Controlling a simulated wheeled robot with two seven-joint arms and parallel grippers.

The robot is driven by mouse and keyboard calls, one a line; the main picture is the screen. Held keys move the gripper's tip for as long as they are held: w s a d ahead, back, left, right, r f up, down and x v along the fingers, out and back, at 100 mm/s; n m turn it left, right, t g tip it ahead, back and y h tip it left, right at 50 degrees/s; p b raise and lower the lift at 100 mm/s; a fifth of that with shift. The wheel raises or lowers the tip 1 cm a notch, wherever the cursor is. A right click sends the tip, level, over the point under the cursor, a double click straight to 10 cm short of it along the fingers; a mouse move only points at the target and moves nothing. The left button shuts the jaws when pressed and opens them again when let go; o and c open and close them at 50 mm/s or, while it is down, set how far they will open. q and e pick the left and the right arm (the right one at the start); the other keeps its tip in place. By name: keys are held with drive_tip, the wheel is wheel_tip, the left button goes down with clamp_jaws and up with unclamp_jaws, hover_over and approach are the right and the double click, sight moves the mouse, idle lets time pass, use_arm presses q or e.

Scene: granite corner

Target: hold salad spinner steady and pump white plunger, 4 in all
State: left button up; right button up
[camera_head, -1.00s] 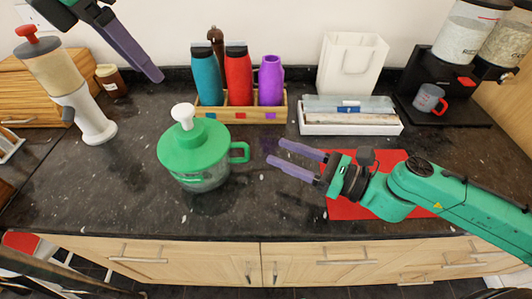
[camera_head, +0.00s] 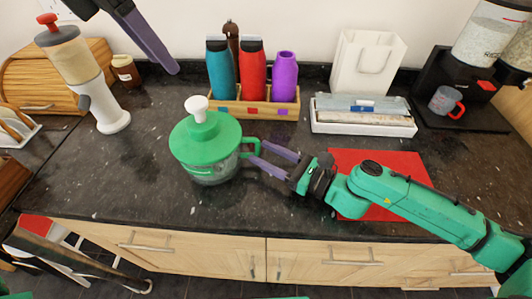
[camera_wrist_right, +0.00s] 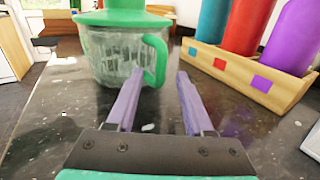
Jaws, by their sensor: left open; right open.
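The salad spinner (camera_head: 208,150) stands upright on the dark counter, with a green lid, a clear bowl and a green side handle (camera_head: 250,147). Its white plunger (camera_head: 197,107) stands up from the lid. My right gripper (camera_head: 260,156) is open, its purple fingers pointing left at the handle. In the right wrist view the spinner's clear bowl (camera_wrist_right: 115,55) and handle (camera_wrist_right: 155,60) are just ahead of the open fingers (camera_wrist_right: 155,85); I cannot tell whether they touch. My left gripper (camera_head: 160,60) is at the upper left, above the counter; only part of it shows.
A wooden rack (camera_head: 265,108) with teal, red and purple bottles stands behind the spinner. A dispenser (camera_head: 85,75) stands to the left, a red mat (camera_head: 400,170) lies under my right arm, and a white tray (camera_head: 362,125) is at the back right. The counter before the spinner is clear.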

drive_tip(key=shift+a, duration=0.1)
clamp_jaws()
idle(1.3)
use_arm(q)
clamp_jaws()
idle(1.6)
